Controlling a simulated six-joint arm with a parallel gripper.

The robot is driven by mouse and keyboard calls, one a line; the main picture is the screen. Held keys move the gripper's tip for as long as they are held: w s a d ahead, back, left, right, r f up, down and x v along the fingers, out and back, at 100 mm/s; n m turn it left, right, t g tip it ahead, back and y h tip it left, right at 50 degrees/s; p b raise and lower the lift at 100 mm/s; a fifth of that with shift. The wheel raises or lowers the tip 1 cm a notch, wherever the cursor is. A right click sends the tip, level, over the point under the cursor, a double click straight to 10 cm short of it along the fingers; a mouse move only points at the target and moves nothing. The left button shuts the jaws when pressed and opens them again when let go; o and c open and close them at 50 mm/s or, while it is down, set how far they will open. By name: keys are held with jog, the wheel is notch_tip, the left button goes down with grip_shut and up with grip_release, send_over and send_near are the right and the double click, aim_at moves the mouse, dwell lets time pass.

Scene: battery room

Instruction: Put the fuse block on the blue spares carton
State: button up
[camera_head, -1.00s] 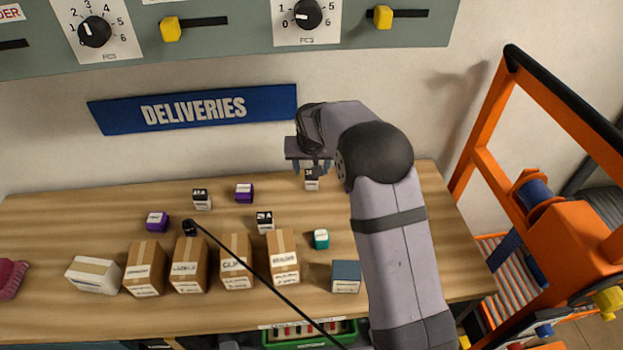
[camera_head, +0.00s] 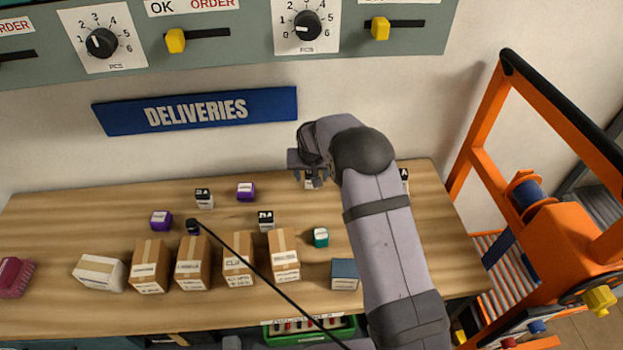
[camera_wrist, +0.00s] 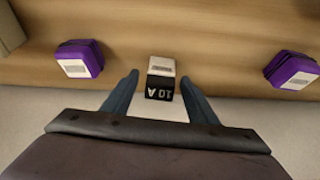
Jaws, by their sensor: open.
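A small black-and-white fuse block marked 10 A (camera_wrist: 161,68) stands near the wall edge of the bench. In the wrist view it lies between the tips of my open gripper (camera_wrist: 160,80), with bench or wall showing beside it; I cannot see contact. In the head view my gripper (camera_head: 311,178) hangs over this block and mostly hides it. The blue carton (camera_head: 344,274) stands at the front right of the bench, beside my arm, with a bare top. Similar black-and-white blocks stand at the left (camera_head: 204,198), the middle (camera_head: 266,220) and right of my arm (camera_head: 404,180).
Purple blocks (camera_head: 246,191) stand on the bench, one each side of the fuse block in the wrist view. A teal block (camera_head: 320,237) lies behind the blue carton. Brown cartons (camera_head: 238,262) and a white carton (camera_head: 98,272) line the front. An orange frame (camera_head: 560,240) stands right.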

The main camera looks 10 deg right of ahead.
jog(key=c, duration=1.2)
jog(key=shift+c, duration=0.4)
jog(key=shift+r, duration=0.2)
